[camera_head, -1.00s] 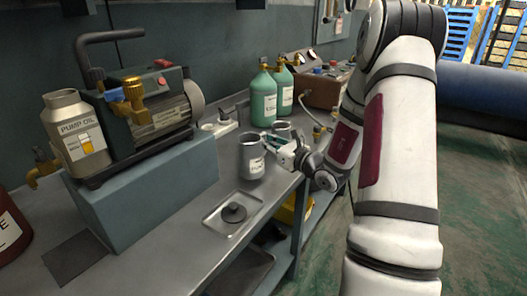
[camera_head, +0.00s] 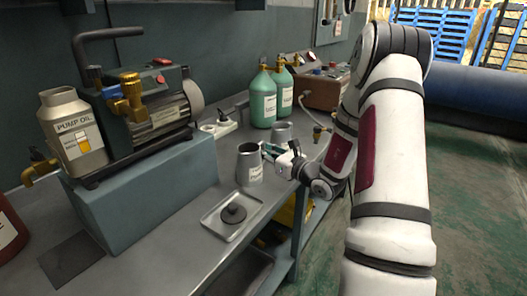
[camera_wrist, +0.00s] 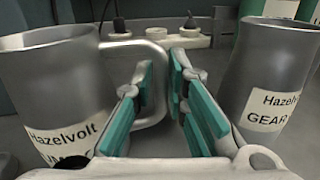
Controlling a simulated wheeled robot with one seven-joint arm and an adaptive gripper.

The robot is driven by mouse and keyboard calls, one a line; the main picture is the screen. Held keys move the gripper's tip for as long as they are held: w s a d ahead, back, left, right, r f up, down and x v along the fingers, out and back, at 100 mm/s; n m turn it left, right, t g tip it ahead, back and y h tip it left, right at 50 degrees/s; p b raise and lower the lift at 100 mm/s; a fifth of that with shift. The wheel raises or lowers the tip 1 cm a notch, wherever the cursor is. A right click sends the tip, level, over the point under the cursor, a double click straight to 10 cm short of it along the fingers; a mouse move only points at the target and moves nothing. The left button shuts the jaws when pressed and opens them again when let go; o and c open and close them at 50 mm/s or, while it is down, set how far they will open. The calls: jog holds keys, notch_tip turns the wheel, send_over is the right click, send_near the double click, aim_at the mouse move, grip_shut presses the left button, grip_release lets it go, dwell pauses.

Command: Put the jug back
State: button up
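A grey metal jug (camera_head: 249,166) with a white label is at the bench's front edge, behind the small tray. In the wrist view this jug (camera_wrist: 55,90) is upright at left, its label partly reading "Hazelvolt UM". Its handle (camera_wrist: 157,48) loops toward my gripper. My gripper (camera_wrist: 161,85) has its teal pads on both sides of the handle's upright bar, close against it. In the head view my gripper (camera_head: 268,150) is at the jug's right side. The jug's base looks on or just above the bench; I cannot tell which.
A second grey jug (camera_head: 282,132), labelled "GEAR" in the wrist view (camera_wrist: 268,85), stands close behind and right. A tray (camera_head: 213,222) with a dark round piece lies in front. Green bottles (camera_head: 263,100) stand behind, and a pump (camera_head: 150,105) on a blue-grey block (camera_head: 150,190) is left.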

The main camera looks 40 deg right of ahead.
jog(key=shift+o, duration=0.6)
jog(key=shift+r, duration=0.1)
jog(key=shift+r, duration=0.15)
jog(key=s, duration=0.3)
jog(key=s+d+p, duration=0.1)
jog(key=s, duration=0.7)
jog(key=shift+s+d, duration=0.25)
jog(key=shift+d, duration=0.05)
jog(key=s+a+r+n+g+y, duration=0.1)
jog(key=a+r+n+g+y, duration=0.2)
jog(key=a+n, duration=0.35)
jog(key=s+a+r+n+g+y, duration=0.1)
jog(key=a+r+n+g+y, duration=0.25)
jog(key=a, duration=0.55)
jog(key=s+a+r+n+g+y, duration=0.2)
jog(key=a+r+n+y, duration=0.2)
jog(key=a, duration=0.4)
jog(key=s+a+n+g+h, duration=0.2)
jog(key=s+a+n+g, duration=0.35)
jog(key=s, duration=0.25)
jog(key=s+a+n+g+h, duration=0.35)
jog(key=s+a+n, duration=0.3)
jog(key=s, duration=0.25)
jog(key=s+d+n+t+h, duration=0.1)
jog(key=s+d+n+h, duration=0.6)
jog(key=s+d+n, duration=0.1)
jog(key=shift+d+r+n+h, duration=0.3)
jog(key=shift+d+r, duration=0.15)
jog(key=shift+d, duration=0.05)
